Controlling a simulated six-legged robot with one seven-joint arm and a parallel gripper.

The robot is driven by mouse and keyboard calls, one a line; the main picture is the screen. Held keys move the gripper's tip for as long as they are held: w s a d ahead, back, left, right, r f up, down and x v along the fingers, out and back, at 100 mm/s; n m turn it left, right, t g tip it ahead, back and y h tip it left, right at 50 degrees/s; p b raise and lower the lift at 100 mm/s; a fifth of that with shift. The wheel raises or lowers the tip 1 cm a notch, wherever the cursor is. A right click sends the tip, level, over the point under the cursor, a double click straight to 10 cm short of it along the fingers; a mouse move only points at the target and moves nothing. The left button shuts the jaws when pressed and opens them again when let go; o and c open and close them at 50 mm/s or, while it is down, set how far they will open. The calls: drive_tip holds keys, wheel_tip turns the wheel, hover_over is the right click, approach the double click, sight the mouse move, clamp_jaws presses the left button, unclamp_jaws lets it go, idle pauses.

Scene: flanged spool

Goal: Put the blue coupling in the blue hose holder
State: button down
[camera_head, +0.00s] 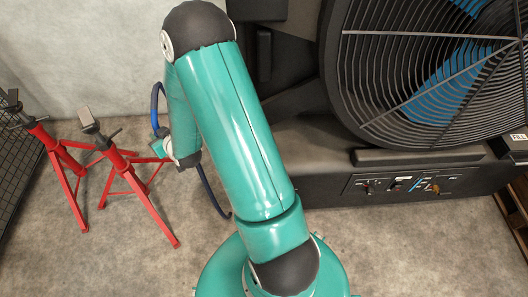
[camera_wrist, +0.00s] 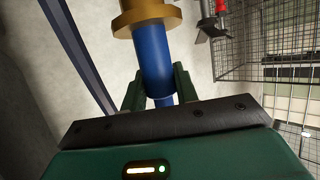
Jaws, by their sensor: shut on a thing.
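The blue coupling (camera_wrist: 154,58), a blue cylinder with a brass collar at its upper end, is between the two dark green fingers of my gripper (camera_wrist: 156,85) in the wrist view. The fingers are shut on its blue body, and a narrower blue part shows below them. In the head view a small teal part of my gripper (camera_head: 159,147) shows left of my arm. The coupling itself cannot be made out there. A dark blue hose (camera_head: 210,195) hangs from beside my wrist and curves behind my arm. I cannot identify the blue hose holder in either view.
Two red stands (camera_head: 60,150) (camera_head: 130,175) stand left of my gripper; a red and grey stand head (camera_wrist: 213,25) shows in the wrist view. A wire mesh cage (camera_wrist: 255,50) is at right there. A large black fan (camera_head: 430,70) fills the head view's right. Floor between is clear.

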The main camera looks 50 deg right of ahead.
drive_tip(key=s+d+f+m+h, duration=0.1)
drive_tip(key=s+d+f, duration=0.15)
drive_tip(key=d, duration=0.65)
drive_tip(key=s+d+f+m+h, duration=0.1)
drive_tip(key=s+d, duration=0.3)
drive_tip(key=d, duration=0.4)
drive_tip(key=s+d+f+m+g+h, duration=0.1)
drive_tip(key=s+d+f+m+h, duration=0.15)
drive_tip(key=s+d, duration=1.2)
drive_tip(key=shift+s+a+f, duration=0.1)
drive_tip(key=shift+f, duration=2.45)
drive_tip(key=shift+s+a+f, duration=0.1)
drive_tip(key=shift+f, duration=2.45)
drive_tip(key=shift+f, duration=0.15)
drive_tip(key=c, duration=1.1)
unclamp_jaws()
drive_tip(key=shift+s+r+g, duration=0.2)
drive_tip(key=shift+s+g, duration=0.05)
drive_tip(key=shift+g, duration=0.05)
drive_tip(key=v, duration=1.1)
drive_tip(key=shift+s+a, duration=0.15)
drive_tip(key=shift+s, duration=0.1)
